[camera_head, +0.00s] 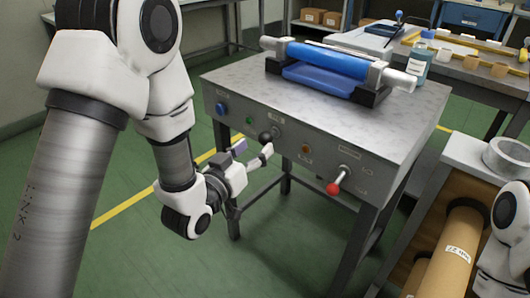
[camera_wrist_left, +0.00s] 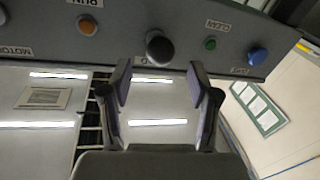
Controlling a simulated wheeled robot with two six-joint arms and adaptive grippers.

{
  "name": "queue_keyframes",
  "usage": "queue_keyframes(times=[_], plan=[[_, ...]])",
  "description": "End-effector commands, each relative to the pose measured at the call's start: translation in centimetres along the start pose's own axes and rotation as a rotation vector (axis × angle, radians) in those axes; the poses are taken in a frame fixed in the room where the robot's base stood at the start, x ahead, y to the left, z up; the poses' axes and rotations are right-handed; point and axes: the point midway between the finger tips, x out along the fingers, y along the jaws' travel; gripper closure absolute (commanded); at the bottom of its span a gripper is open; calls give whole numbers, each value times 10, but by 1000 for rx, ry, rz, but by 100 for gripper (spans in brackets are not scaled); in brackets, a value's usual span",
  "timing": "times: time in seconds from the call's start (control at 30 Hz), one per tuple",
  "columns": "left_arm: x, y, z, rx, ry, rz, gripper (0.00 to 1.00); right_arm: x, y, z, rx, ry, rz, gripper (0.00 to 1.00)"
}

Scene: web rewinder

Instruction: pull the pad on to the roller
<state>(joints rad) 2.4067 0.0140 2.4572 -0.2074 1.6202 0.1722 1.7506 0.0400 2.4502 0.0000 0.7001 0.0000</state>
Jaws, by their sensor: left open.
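A blue roller (camera_head: 328,60) lies across the top of the grey machine (camera_head: 230,85). A darker blue flat piece (camera_head: 318,80), which looks like the pad, lies low in front of it; I cannot tell whether they touch. My left gripper (camera_head: 254,151) is open and empty at the machine's front panel, just below a black knob (camera_head: 265,137). In the left wrist view the knob (camera_wrist_left: 158,48) sits ahead, between and beyond the two open fingertips (camera_wrist_left: 158,84), apart from them. My right gripper is out of view; only part of that arm shows at the right edge.
The panel also has a blue button (camera_head: 221,109), a green button (camera_head: 249,120), an orange button (camera_head: 305,149) and a red-ended lever (camera_head: 333,188). A bottle (camera_head: 417,65) and workbench (camera_head: 455,65) stand behind. A crate with a brown roll (camera_head: 446,255) stands at right.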

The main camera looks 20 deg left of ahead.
Motion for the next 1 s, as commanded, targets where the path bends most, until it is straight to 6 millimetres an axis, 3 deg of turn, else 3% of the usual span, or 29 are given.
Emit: queue_keyframes(times=[0.03,0.1,0.3,0.57,0.6,0.77,1.0], plan=[[6,-1,7,4,7,0,39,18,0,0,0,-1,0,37],[24,0,1,3,3,1,39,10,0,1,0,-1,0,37],[52,0,1,1,1,-1,39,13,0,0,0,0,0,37],[55,0,1,0,-2,-2,39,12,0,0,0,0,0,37],[55,0,1,0,-2,-2,46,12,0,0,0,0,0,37],[55,-1,1,0,-2,-2,100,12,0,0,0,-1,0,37],[55,-1,1,0,-2,-2,100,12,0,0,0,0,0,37]])
